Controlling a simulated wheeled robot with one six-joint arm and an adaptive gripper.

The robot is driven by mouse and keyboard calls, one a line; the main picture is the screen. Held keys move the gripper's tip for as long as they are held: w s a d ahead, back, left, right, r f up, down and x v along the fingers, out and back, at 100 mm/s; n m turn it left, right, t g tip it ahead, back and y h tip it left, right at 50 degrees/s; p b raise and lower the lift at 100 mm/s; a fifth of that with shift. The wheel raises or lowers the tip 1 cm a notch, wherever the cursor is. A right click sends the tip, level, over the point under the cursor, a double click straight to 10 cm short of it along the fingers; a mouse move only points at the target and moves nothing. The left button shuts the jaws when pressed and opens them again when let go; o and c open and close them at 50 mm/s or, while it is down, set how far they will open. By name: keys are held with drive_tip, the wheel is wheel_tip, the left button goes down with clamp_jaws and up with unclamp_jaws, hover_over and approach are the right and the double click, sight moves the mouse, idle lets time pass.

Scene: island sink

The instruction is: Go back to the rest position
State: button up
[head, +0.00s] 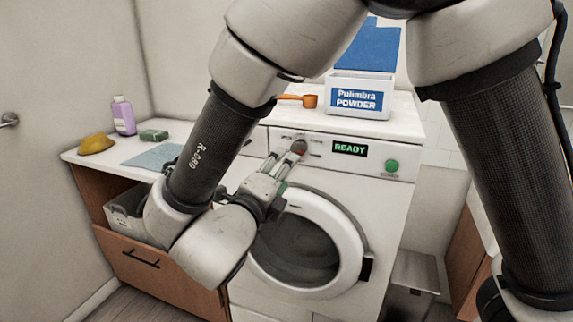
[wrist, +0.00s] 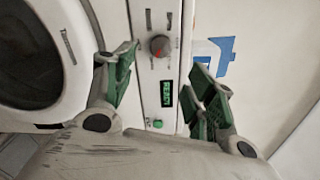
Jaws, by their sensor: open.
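My gripper (head: 283,168) is in front of the washing machine's (head: 398,205) upper front panel, its fingertips close to the dial. In the wrist view my gripper (wrist: 160,75) is open, with green-padded fingers spread and nothing between them but the panel behind. The dial (wrist: 159,46) is grey with a red mark and lies between the fingers' line; whether a finger touches it I cannot tell. The display (head: 350,149) reads READY in green. A green button (head: 392,165) sits to its right. The round door (head: 357,268) appears shut, partly hidden by my arm.
A Pulimbra powder box (head: 357,98) with a raised blue lid and an orange scoop (head: 309,101) are on top of the machine. A purple bottle (head: 123,116), yellow cloth (head: 96,143) and green sponge (head: 154,135) are on the left counter. A grey bin (head: 413,280) stands right.

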drive_tip(key=shift+s+a, duration=0.1)
drive_tip(key=shift+s, duration=0.1)
drive_tip(key=s+a+f+n+g+y, duration=0.2)
drive_tip(key=a+f+n+g+y, duration=0.6)
drive_tip(key=a+f+n+y, duration=0.6)
drive_tip(key=s+d+r+n+g+h, duration=0.1)
drive_tip(key=s+d+r+n+h, duration=0.1)
drive_tip(key=d, duration=1.5)
drive_tip(key=s+d+r+n+g+h, duration=0.2)
drive_tip(key=s+d+r+n, duration=0.3)
drive_tip(key=d, duration=1.3)
drive_tip(key=s+d+r+n+g+h, duration=0.1)
drive_tip(key=s+d+r+n+h, duration=0.2)
drive_tip(key=d+r, duration=0.7)
drive_tip(key=d+n, duration=0.1)
drive_tip(key=d, duration=0.6)
drive_tip(key=shift+s+d+r+n+g+h, duration=0.25)
drive_tip(key=shift+s+d+n+g+h, duration=0.1)
drive_tip(key=shift+d+n+g+h, duration=0.05)
